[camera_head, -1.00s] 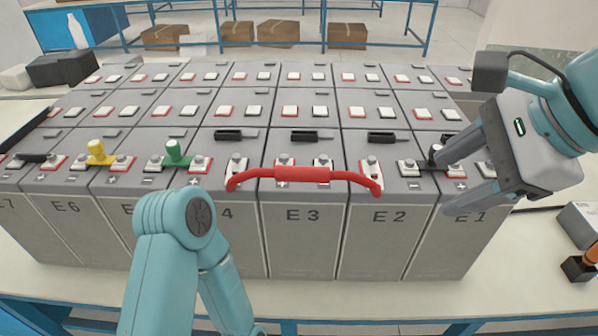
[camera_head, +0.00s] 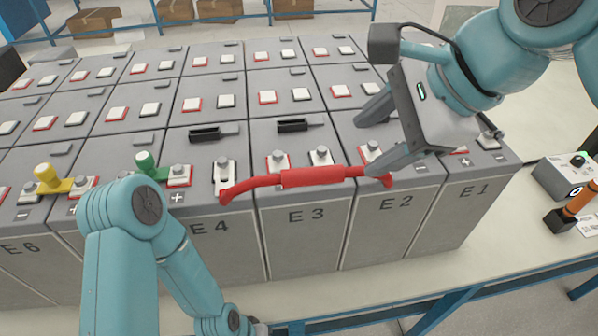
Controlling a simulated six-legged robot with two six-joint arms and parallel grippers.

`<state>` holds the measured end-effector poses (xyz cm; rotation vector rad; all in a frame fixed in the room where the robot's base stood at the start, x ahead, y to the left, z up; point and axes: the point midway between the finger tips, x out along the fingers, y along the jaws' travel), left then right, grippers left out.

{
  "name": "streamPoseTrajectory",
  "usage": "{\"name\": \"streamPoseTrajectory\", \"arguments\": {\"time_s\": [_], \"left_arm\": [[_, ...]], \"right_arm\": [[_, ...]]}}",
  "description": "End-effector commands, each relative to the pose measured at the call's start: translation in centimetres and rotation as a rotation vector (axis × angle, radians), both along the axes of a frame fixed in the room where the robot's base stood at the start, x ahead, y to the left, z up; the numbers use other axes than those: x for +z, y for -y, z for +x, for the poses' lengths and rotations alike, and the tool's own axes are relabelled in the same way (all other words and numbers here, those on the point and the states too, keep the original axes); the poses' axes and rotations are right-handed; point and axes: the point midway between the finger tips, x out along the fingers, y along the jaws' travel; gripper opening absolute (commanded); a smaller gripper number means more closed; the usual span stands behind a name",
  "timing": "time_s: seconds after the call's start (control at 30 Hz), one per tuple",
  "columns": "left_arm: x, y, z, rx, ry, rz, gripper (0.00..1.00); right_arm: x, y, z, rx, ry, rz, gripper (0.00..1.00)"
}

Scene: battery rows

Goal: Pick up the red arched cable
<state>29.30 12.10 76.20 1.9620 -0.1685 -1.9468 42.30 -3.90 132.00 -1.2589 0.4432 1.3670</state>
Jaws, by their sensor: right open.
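The red arched cable (camera_head: 312,177) runs along the front battery row, from the E4 terminal at left across E3 to E2 at right. It has a thick sleeve in its middle. My right gripper (camera_head: 364,147) comes in from the right above battery E2, fingers pointing left. It is open and empty. Its nearer finger overlaps the cable's right end in the picture; I cannot tell whether they touch. My left arm bends in front of E5 and E4 at lower left, and its gripper is not in view.
A yellow connector (camera_head: 47,177) and a green connector (camera_head: 150,166) sit on terminals at left. Black pieces (camera_head: 206,133) lie on the battery tops. A grey box (camera_head: 566,178) and an orange-handled tool (camera_head: 580,203) stand at right. The bench's front strip (camera_head: 400,285) is bare.

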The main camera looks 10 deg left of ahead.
Motion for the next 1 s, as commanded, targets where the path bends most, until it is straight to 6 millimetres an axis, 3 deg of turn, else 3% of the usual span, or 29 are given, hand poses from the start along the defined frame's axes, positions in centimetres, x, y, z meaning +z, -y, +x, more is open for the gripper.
{"name": "streamPoseTrajectory", "arguments": {"time_s": [0.03, 0.2, 0.47, 0.7, 1.0], "left_arm": [[-0.3, 0.0, 0.0, -0.001, 0.0, 0.0, 0.43], [-0.5, 0.0, 0.0, -0.001, 0.0, 0.0, 0.43], [-0.4, 0.0, 0.0, 0.0, 0.0, 0.0, 0.43], [0.0, 0.0, 0.0, -0.001, 0.0, 0.0, 0.43], [-0.1, 0.0, 0.0, -0.001, 0.0, 0.0, 0.43]], "right_arm": [[-1.3, -0.4, 0.2, 0.0, -0.003, -0.002, 0.59], [-3.9, -2.0, 1.0, 0.0, -0.001, 0.0, 0.59], [-5.8, -3.2, 1.7, 0.0, 0.0, 0.0, 0.59], [-9.1, -4.9, 2.8, 0.001, -0.002, -0.001, 0.59], [-9.6, -5.3, 3.1, 0.0, 0.001, 0.002, 0.59]]}}
